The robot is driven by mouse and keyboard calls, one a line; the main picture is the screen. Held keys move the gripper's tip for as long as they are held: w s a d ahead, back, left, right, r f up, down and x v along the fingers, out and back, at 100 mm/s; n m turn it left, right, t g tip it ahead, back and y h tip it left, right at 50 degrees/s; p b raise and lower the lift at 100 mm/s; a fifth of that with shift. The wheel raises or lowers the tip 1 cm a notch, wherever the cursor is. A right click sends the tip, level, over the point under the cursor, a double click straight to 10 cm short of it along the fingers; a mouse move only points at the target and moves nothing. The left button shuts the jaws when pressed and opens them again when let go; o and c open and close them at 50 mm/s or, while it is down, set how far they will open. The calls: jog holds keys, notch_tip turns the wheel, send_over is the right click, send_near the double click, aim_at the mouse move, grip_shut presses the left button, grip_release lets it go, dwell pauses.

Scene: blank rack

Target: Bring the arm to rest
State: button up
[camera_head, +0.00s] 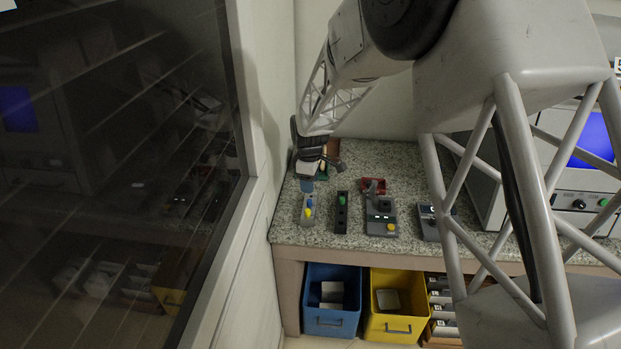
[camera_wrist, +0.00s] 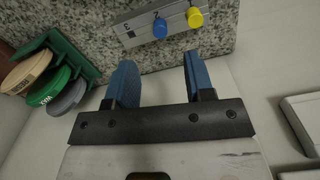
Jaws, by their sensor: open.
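My gripper (camera_wrist: 160,82) is open, with its two blue fingers apart and nothing between them in the wrist view. In the head view my gripper (camera_head: 307,184) hangs over the left end of the speckled counter (camera_head: 350,235), close to a small grey block with knobs (camera_head: 306,210). The same block (camera_wrist: 165,28), with a blue and a yellow knob, shows beyond the fingers in the wrist view. The fingers look apart from it. My arm reaches across the upper part of the head view and hides part of the counter.
A green rack with round discs (camera_wrist: 55,78) stands left of my fingers. A dark block with a green knob (camera_head: 341,212) and a grey joystick box (camera_head: 380,215) are on the counter. Blue (camera_head: 332,322) and yellow (camera_head: 393,328) bins stand below. A glass panel (camera_head: 130,120) is at left.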

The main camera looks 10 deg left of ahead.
jog(key=s+d+r+m+t, duration=0.1)
jog(key=s+d+r+m, duration=0.7)
jog(key=s+d+r, duration=1.15)
jog(key=s+d+r+m, duration=0.1)
jog(key=s+d+m, duration=0.3)
jog(key=s, duration=0.8)
jog(key=s+d+r+m+t, duration=0.1)
jog(key=s+d+m, duration=0.3)
jog(key=s, duration=0.8)
jog(key=shift+d+r+t, duration=0.3)
jog(key=shift+d+r, duration=0.15)
jog(key=shift+r, duration=0.05)
